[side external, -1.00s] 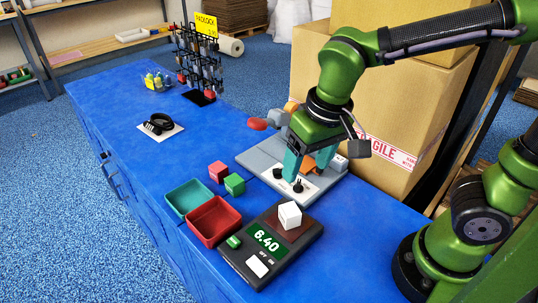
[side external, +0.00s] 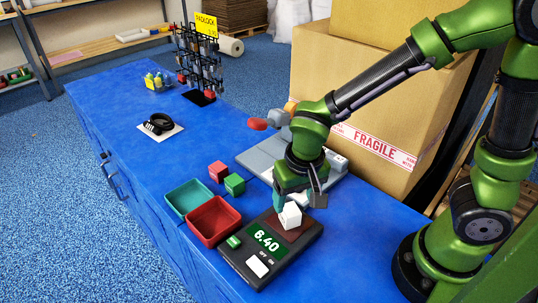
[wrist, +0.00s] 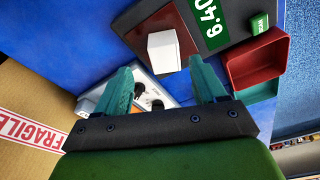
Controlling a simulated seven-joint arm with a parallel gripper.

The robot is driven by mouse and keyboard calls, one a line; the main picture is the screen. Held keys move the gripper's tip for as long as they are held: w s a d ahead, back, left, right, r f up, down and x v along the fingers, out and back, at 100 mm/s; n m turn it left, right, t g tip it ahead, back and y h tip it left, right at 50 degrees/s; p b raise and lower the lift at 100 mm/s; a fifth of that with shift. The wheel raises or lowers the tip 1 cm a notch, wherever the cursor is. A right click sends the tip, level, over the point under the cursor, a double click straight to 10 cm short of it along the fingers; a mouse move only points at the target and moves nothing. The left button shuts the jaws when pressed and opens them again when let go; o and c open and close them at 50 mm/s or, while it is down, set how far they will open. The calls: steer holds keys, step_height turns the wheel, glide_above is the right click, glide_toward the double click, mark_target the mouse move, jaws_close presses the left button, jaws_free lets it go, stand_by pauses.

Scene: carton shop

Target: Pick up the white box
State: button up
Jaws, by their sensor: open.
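The white box (side external: 290,216) sits on the dark red plate of a black scale (side external: 270,248), whose display reads 6.40. In the wrist view the white box (wrist: 164,51) lies ahead of the fingertips, between their lines, with the scale display (wrist: 209,22) beyond it to the right. My gripper (side external: 281,203) is just behind the box in the side view and partly hides the scale plate. In the wrist view my gripper (wrist: 160,75) has its two teal fingers spread wide with nothing between them. Whether a finger touches the box cannot be told.
A red bin (side external: 214,221) and a teal bin (side external: 188,195) stand left of the scale. A red cube (side external: 218,171) and a green cube (side external: 235,184) lie behind them. A grey board (side external: 262,154) with parts is behind my gripper. Large cartons (side external: 330,80) stand at the back.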

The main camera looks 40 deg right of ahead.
mark_target(290, 209)
steer(key=f, duration=0.2)
steer(key=w+f, duration=0.1)
steer(key=f, duration=0.2)
steer(key=shift+a, duration=0.15)
steer(key=shift+r, duration=0.1)
steer(key=c, duration=1.2)
